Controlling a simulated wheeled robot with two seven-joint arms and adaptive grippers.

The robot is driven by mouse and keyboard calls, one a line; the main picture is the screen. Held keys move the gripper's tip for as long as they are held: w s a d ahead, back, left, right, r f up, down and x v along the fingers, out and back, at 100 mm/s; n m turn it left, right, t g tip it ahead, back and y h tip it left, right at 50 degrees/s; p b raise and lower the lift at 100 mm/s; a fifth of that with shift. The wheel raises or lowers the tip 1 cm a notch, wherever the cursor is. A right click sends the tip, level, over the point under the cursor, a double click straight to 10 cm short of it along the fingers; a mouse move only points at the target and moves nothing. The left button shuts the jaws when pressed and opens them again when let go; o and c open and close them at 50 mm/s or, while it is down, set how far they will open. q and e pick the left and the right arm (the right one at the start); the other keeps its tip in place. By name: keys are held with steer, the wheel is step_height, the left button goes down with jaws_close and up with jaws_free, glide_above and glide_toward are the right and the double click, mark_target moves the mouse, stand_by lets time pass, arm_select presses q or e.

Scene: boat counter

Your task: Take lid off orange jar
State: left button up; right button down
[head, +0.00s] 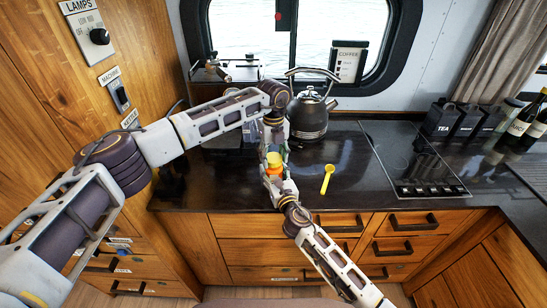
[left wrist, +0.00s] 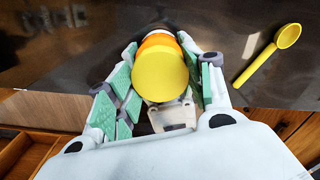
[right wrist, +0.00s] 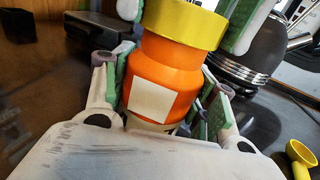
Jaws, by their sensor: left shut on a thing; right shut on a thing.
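The orange jar (head: 274,171) stands upright near the counter's front edge. In the right wrist view its orange body (right wrist: 162,80) has a blank pale label. Its yellow lid (right wrist: 185,22) sits on top, also seen from above in the left wrist view (left wrist: 160,77). My left gripper (head: 273,150) comes down from above, its green-padded fingers shut on the lid's sides. My right gripper (head: 276,182) is shut on the jar's body from the front, with one finger on each side. Whether the lid is loosened cannot be told.
A yellow scoop (head: 327,178) lies on the dark counter (head: 345,150) right of the jar. A dark kettle (head: 309,118) stands behind. A cooktop (head: 412,160), black canisters (head: 440,120) and bottles (head: 525,122) are further right. Wooden drawers (head: 247,250) are below the counter.

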mark_target(274, 157)
arm_select(q)
steer(key=shift+r, duration=0.5)
stand_by(0.3)
steer(key=shift+r, duration=1.95)
arm_select(e)
steer(key=shift+c, duration=2)
jaws_free()
steer(key=shift+s, duration=0.1)
steer(key=shift+v, duration=5.9)
